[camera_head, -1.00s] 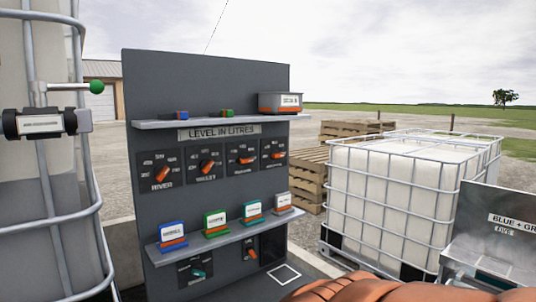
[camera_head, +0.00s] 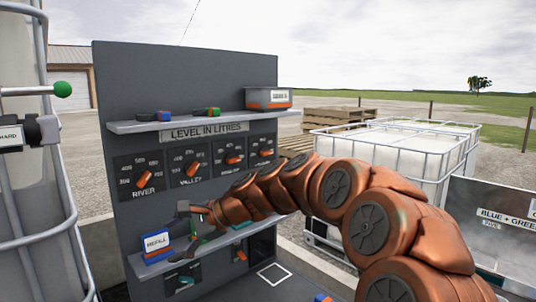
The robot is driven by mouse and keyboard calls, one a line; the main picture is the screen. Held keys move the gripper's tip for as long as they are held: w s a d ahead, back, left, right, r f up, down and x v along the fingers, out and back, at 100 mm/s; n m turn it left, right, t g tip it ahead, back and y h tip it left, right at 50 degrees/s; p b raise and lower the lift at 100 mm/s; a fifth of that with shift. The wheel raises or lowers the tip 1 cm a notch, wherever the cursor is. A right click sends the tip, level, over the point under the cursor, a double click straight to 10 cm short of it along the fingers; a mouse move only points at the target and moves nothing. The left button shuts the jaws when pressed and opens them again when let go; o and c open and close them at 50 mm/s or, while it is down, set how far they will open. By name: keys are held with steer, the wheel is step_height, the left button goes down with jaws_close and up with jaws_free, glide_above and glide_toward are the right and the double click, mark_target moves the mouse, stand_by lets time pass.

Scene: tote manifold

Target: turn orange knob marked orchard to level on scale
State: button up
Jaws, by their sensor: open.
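In the head view, a dark upright panel (camera_head: 180,75) carries a row of orange knobs under a "LEVEL IN LITRES" strip. The knob marked River (camera_head: 145,181) and the one marked Valley (camera_head: 192,170) are readable. The third knob (camera_head: 233,159) and fourth knob (camera_head: 266,153) have labels too small to read. The left tote (camera_head: 70,265) bears a tag (camera_head: 9,136) whose visible end reads "HARD"; no level scale is readable on it. My gripper (camera_head: 178,232) is open and empty in front of the lower shelf, below the knob row, apart from the knobs.
Below are a teal knob (camera_head: 184,282) and an orange one (camera_head: 240,255). The upper shelf (camera_head: 130,127) holds small blocks and a grey box (camera_head: 268,98). Another tote (camera_head: 405,150) stands right.

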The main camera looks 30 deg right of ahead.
steer(key=w+d+r+m+t, duration=0.4)
steer(key=w+d+r+m, duration=0.15)
steer(key=w+d, duration=0.35)
steer(key=m+t+h+p, duration=0.2)
steer(key=m+t+h, duration=0.4)
steer(key=m, duration=0.7)
glide_toward(268, 153)
steer(key=w, duration=0.2)
steer(key=w+p, duration=0.1)
steer(key=w, duration=0.1)
steer(key=w+a, duration=0.1)
steer(key=w, duration=0.2)
steer(key=shift+w+f+p, duration=0.1)
steer(key=shift+w+p, duration=0.1)
steer(key=shift+p, duration=0.2)
steer(key=shift+w, duration=0.65)
steer(key=shift+w+a+p, duration=0.2)
steer(key=shift+w+p, duration=0.15)
steer(key=shift+w, duration=0.2)
steer(key=c, duration=1.2)
steer(key=shift+o, duration=0.2)
